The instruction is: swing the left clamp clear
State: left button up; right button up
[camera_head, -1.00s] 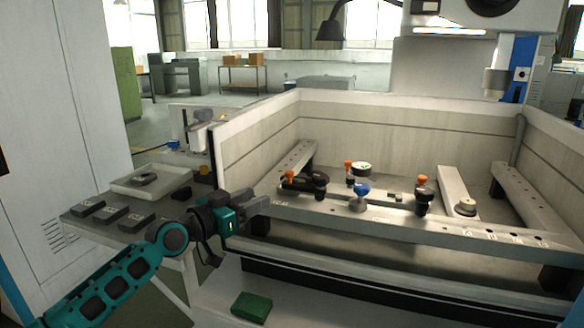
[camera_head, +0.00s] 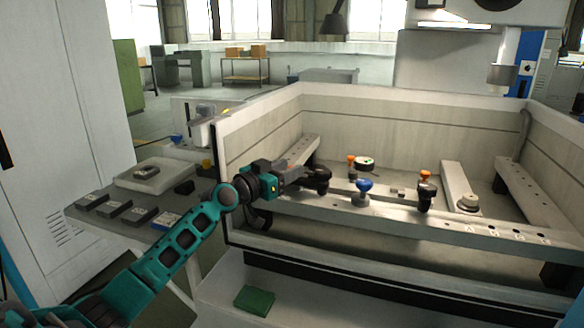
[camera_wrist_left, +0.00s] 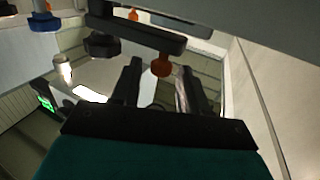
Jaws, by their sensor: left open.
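The left clamp (camera_head: 318,178) is a black clamp on the near rail of the machine tank, at its left end. In the left wrist view its black arm (camera_wrist_left: 140,35) crosses the top, with an orange knob (camera_wrist_left: 161,65) at its end. My left gripper (camera_head: 296,172) reaches over the tank's left wall to the clamp. Its jaws are open, and in the left wrist view the orange knob shows between the two fingers. I cannot tell whether they touch it. In the head view the gripper hides this knob. My right gripper is not in view.
A blue knob (camera_head: 364,186) and another orange-topped black clamp (camera_head: 425,190) stand to the right along the near rail (camera_head: 400,220). A round dial with a green mark (camera_head: 365,163) lies behind. The tank's left wall (camera_head: 221,165) is beside my arm. A side table holds a tray (camera_head: 140,186).

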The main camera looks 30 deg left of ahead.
pick_arm(q)
jog(key=shift+w+d, duration=0.15)
jog(key=shift+w, duration=0.9)
grip_shut()
